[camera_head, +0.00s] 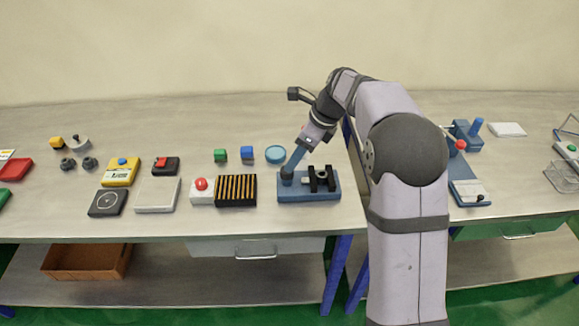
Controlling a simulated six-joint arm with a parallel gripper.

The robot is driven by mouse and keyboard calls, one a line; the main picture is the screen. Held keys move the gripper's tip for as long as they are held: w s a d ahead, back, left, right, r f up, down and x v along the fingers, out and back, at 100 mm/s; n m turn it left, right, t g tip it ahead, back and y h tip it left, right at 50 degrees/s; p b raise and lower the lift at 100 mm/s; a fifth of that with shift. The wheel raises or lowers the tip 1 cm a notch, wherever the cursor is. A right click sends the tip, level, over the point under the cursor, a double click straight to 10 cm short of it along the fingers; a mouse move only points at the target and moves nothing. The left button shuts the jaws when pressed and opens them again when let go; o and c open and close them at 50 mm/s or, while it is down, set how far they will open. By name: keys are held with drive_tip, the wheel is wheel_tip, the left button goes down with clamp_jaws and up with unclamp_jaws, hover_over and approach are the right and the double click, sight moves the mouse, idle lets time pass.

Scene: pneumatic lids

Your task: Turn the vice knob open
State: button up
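The vice has a blue base (310,196) near the front edge of the table, with black jaws (322,180) and a small pale part between them. A dark round knob (287,175) is at its left end. My gripper (291,167) points down and left, its blue end at or just above the knob. The gripper end overlaps the knob in this view, so I cannot tell whether they touch. The fingers are too small to tell whether they are open or shut.
Left of the vice are a black-and-yellow striped block (236,190) and a red button box (202,190).

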drive_tip(key=shift+p+x, duration=0.8)
drive_tip(key=shift+x, duration=2.35)
drive_tip(key=c, duration=1)
